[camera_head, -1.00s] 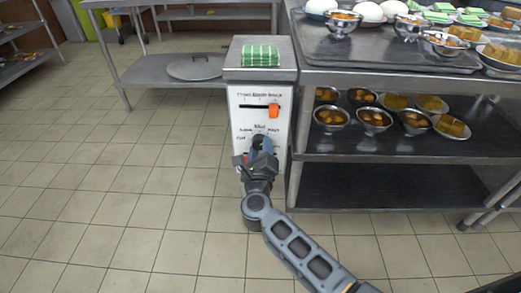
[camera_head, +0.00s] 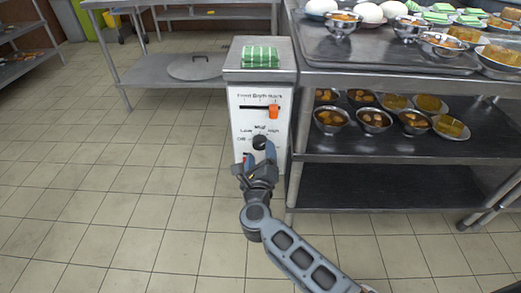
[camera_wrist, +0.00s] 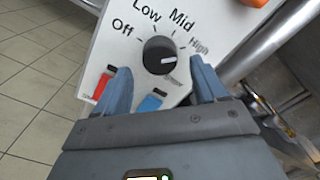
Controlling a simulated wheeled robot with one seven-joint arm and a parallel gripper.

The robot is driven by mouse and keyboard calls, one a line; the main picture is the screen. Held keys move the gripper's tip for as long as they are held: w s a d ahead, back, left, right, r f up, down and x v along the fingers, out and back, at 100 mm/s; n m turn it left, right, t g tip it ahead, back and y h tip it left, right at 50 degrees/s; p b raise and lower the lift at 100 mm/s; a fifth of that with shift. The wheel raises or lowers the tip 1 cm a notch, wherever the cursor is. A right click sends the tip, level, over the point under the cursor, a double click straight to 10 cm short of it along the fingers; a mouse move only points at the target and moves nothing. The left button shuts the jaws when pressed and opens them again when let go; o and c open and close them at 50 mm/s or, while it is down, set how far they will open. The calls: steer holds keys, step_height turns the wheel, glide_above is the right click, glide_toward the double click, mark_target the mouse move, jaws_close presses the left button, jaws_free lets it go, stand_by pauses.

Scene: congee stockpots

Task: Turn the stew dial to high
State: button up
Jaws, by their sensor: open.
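The black round stew dial (camera_head: 260,142) sits on the white front of the control box (camera_head: 278,130). In the wrist view the dial (camera_wrist: 160,55) is ringed by the printed words Off, Low, Mid and High. Its white pointer mark lies to the right, on the High side; whether it meets the High tick exactly I cannot tell. My gripper (camera_head: 258,160) is just in front of and below the dial, apart from it. In the wrist view my gripper (camera_wrist: 162,86) has its fingers spread wide with nothing between them.
An orange slider (camera_head: 273,111) is above the dial. A red switch (camera_wrist: 102,84) and a blue switch (camera_wrist: 151,102) are below it. A steel shelf rack (camera_head: 400,160) with bowls stands close on the right. The floor (camera_head: 110,200) at left is clear.

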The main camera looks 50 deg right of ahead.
steer(key=v, duration=0.5)
steer(key=shift+s+a+p, duration=0.15)
steer(key=shift+p, duration=0.15)
steer(key=s+a+r+m+t+y, duration=0.1)
steer(key=s+a+r+m+y, duration=0.45)
steer(key=s+m, duration=0.6)
steer(key=s+a+r+m+t+y, duration=0.2)
steer(key=s+a+r+m+y, duration=0.3)
steer(key=s+m, duration=0.6)
steer(key=s+a+r+m+t+y, duration=0.1)
steer(key=s+a+r+m+y, duration=0.4)
steer(key=s+m, duration=0.6)
step_height(320, 180, up, 17)
steer(key=w+a+h+p, duration=0.1)
steer(key=p, duration=1.8)
steer(key=shift+m, duration=0.45)
steer(key=shift+w+a, duration=0.1)
steer(key=shift+w, duration=0.05)
